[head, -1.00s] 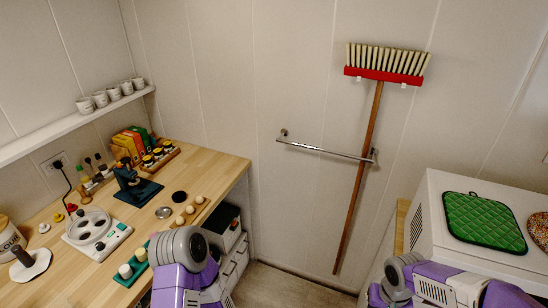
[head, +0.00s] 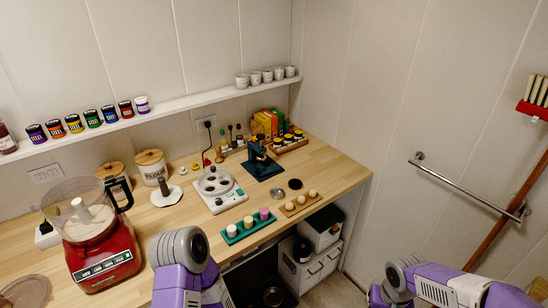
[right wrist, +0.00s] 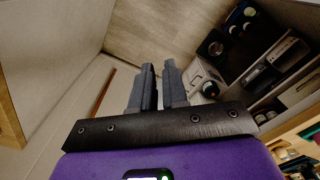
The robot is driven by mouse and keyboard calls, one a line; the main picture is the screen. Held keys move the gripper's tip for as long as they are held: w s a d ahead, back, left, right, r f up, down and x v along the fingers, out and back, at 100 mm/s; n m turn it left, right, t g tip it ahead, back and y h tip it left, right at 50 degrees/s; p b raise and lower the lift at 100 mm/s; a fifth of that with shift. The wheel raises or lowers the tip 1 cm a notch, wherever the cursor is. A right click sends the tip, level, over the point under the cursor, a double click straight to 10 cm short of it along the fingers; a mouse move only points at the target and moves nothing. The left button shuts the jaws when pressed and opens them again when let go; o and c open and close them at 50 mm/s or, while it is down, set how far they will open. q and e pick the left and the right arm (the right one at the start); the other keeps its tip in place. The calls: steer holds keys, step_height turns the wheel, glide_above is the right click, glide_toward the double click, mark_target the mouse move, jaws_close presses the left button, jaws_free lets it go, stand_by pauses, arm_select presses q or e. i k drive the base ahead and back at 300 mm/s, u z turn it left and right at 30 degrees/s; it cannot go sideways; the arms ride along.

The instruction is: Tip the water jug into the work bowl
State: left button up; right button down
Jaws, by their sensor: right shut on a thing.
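The work bowl (head: 84,224) is a clear bowl with a black handle, seated on a red food processor (head: 104,263) at the left of the wooden counter in the head view. I do not make out a water jug in either view. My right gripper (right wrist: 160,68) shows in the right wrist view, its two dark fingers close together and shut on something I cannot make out. It points towards the floor and shelving, away from the bowl. My left gripper is not in view; only my arm links show low in the head view.
Canisters (head: 151,167), a white scale-like device (head: 217,188), a green tray of small cups (head: 250,225) and a teal stand (head: 262,162) occupy the counter. A shelf (head: 180,104) above holds jars and cups. A wall rail (head: 465,188) and broom are at right.

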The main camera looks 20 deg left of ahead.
mark_target(87, 227)
steer(key=u, duration=2.35)
